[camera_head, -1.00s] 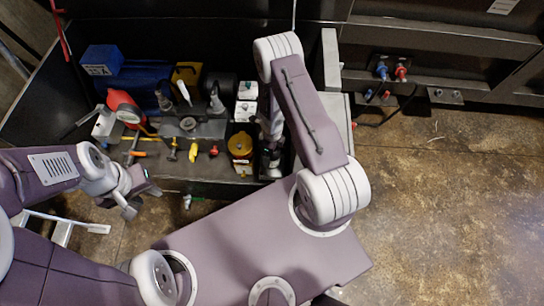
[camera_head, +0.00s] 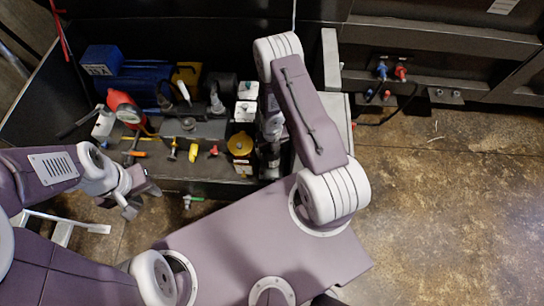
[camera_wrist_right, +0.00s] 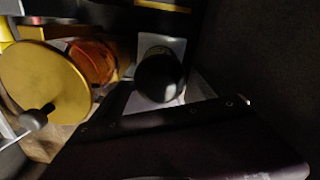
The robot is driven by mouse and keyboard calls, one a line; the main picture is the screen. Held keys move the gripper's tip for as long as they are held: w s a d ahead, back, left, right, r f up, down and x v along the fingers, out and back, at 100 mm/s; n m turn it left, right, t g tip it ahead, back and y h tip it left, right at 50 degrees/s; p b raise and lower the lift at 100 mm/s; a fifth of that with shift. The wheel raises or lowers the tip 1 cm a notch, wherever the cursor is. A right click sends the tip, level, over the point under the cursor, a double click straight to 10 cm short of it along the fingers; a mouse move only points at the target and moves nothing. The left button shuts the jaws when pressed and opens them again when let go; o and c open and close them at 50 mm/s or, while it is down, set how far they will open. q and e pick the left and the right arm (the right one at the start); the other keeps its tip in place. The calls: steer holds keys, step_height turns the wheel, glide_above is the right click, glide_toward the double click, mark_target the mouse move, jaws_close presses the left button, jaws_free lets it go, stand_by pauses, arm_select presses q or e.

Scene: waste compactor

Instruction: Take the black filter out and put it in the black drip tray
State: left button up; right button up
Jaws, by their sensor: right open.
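In the right wrist view a round black part (camera_wrist_right: 158,75), which looks like the black filter, sits over a pale square plate, right of a yellow disc and orange glass. In the head view my right gripper (camera_head: 270,155) is low over the right end of the machinery, partly hidden by its arm. It is open; its fingertips are not clear, and I cannot tell whether it touches the filter. My left gripper (camera_head: 141,198) is open and empty, in front of the compartment's left part. I cannot pick out the black drip tray with certainty.
A yellow-topped unit (camera_head: 240,145) stands left of my right gripper. Red gauge (camera_head: 125,108), blue motor (camera_head: 140,85) and several valve handles crowd the dark compartment. A grey panel (camera_head: 331,65) stands close to the right of my right arm. Floor is clear further right.

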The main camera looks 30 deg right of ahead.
steer(key=m, duration=1)
steer(key=c, duration=1.4)
steer(key=shift+c, duration=0.7)
steer(key=n, duration=0.5)
steer(key=shift+r+n, duration=0.15)
steer(key=shift+n, duration=1.15)
